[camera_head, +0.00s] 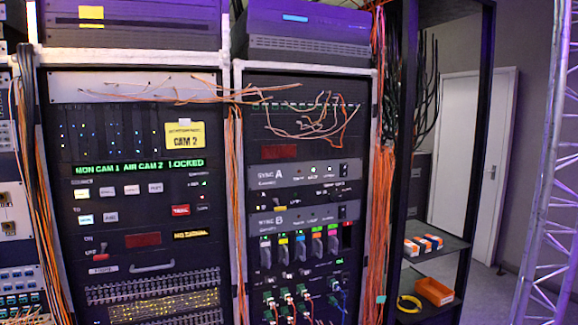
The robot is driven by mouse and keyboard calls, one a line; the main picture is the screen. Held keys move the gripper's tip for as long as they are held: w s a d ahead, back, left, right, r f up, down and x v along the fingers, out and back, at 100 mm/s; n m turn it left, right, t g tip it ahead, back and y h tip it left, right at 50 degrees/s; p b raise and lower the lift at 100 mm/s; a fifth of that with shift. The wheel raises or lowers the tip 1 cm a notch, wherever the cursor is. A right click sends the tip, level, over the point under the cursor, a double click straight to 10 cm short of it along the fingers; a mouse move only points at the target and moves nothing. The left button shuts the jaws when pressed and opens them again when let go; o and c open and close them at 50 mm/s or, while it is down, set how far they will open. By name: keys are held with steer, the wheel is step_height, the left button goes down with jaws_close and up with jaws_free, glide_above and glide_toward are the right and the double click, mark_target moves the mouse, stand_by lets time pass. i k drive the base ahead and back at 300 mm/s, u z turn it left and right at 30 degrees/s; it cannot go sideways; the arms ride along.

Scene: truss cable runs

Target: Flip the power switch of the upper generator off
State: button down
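The upper generator, a grey panel labelled SYNC A (290,181), is in the middle of the right-hand rack. It has a row of small knobs or lights and a small light-coloured control (343,168) near its right end. Which part is the power switch, and how it is set, is too small to tell. The lower generator, labelled SYNC B (290,217), sits just below it with a similar row of small controls. My gripper is not in view.
Loose orange cables (200,95) hang across both rack fronts, above the generators. Orange cable bundles (383,190) run down beside the right rack. Coloured-tab levers (300,248) and plugged cables sit below SYNC B. An open shelf (440,245) and a metal truss (548,220) stand at right.

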mark_target(344, 167)
steer(key=i, duration=1.35)
steer(key=u, duration=0.05)
